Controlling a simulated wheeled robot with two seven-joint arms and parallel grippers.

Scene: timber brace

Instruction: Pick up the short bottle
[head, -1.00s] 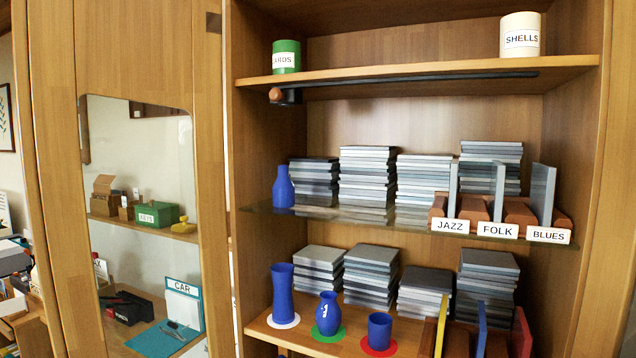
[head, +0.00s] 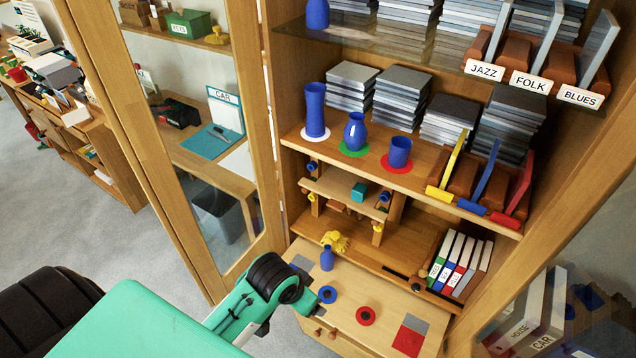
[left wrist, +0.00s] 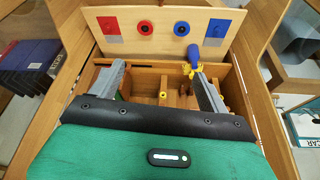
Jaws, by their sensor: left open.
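Another blue bottle (head: 318,14) stands on the glass shelf, cut by the top edge. A tall blue vase (head: 315,110), a round blue vase (head: 355,132) and a blue cup (head: 399,152) stand on the shelf between. My left gripper (left wrist: 158,74) is open with nothing between its fingers. My right gripper is out of view.
The board carries a blue ring (head: 327,295), a red ring (head: 365,315) and a red square (head: 408,341). Binders (head: 460,262) stand at the right of the low compartment. A small wooden rack (head: 345,190) is above the bottle. The glass door (head: 190,130) is at the left.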

